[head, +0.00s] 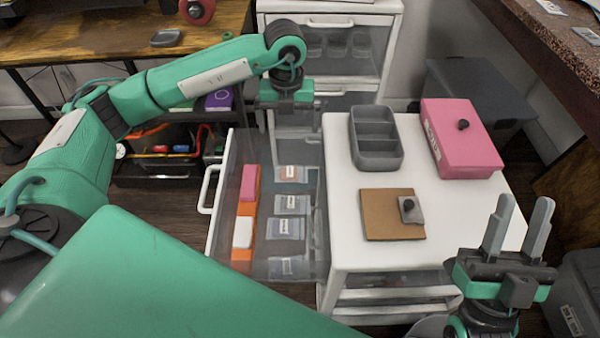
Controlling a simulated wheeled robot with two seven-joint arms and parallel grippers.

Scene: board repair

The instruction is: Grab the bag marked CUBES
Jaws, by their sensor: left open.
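A clear drawer (222,235) is pulled out. My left gripper (288,119) points down above the drawer's far end, open and touching no bag. My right gripper (518,228) is open and empty, fingers up, at the right of the white cabinet (345,245).
An orange tray (245,210) with a pink and a white block lies left of the bags. On the cabinet are a grey divided tray (377,160), a pink box (462,150) and a brown board (385,225). A wooden bench (95,45) stands at the back left.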

